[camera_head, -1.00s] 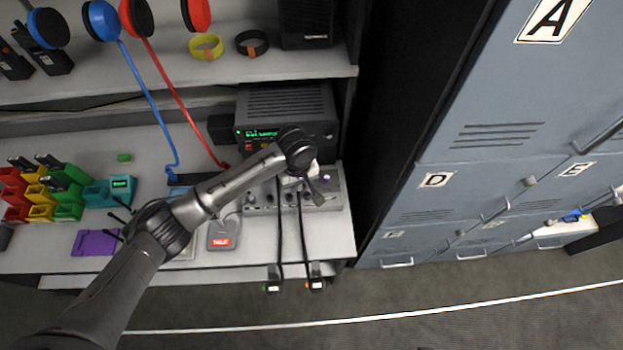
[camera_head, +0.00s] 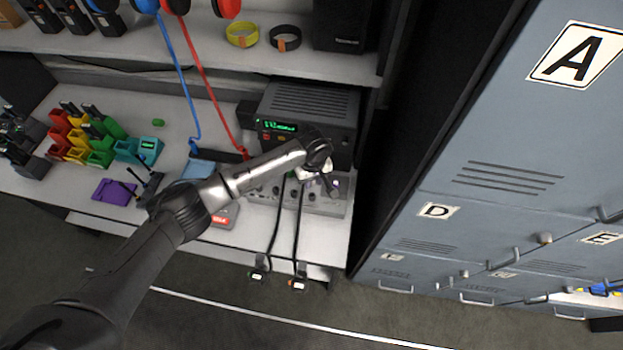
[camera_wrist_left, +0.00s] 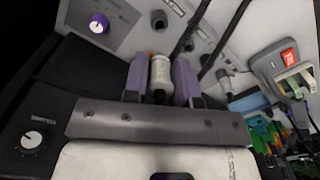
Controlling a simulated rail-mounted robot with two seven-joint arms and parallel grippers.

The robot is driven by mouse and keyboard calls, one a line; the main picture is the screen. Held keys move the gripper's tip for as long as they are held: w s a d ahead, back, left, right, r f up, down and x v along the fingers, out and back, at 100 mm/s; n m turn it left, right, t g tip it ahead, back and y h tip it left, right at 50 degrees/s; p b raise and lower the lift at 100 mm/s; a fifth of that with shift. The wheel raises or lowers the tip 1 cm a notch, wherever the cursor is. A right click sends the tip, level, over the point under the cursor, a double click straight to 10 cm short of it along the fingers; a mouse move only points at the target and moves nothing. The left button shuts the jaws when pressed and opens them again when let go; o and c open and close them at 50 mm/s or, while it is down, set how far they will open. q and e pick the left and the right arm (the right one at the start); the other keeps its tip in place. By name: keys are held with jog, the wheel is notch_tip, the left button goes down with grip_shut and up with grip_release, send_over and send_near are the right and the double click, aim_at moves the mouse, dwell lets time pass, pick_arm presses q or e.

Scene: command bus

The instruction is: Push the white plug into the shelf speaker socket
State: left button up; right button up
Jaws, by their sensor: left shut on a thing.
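My left gripper (camera_wrist_left: 160,75) has purple fingers shut on the white plug (camera_wrist_left: 160,72), a short ribbed white cylinder. The plug sits between the fingertips, just short of a light grey panel (camera_wrist_left: 125,32) with round dark sockets. A dark socket (camera_wrist_left: 159,19) lies roughly ahead of the plug; I cannot tell any contact between them. In the head view my left gripper (camera_head: 326,180) is over the grey panel box (camera_head: 325,204), and the plug is hidden there. Socket labels are too small to read, so I cannot tell which belongs to the shelf speaker. My right gripper is not in view.
Two black cables (camera_head: 297,237) hang from the panel over the bench edge. A black radio unit (camera_head: 308,115) stands behind it, and a black speaker (camera_head: 343,25) is on the shelf above. Blue-grey lockers (camera_head: 470,200) stand right.

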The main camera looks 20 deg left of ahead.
pick_arm(q)
jog(key=shift+f+b, duration=2.1)
jog(key=shift+b, duration=0.45)
jog(key=shift+f, duration=0.6)
jog(key=shift+p, duration=0.7)
jog(key=shift+p, duration=0.6)
jog(key=shift+f+p, duration=0.1)
jog(key=shift+p, duration=0.35)
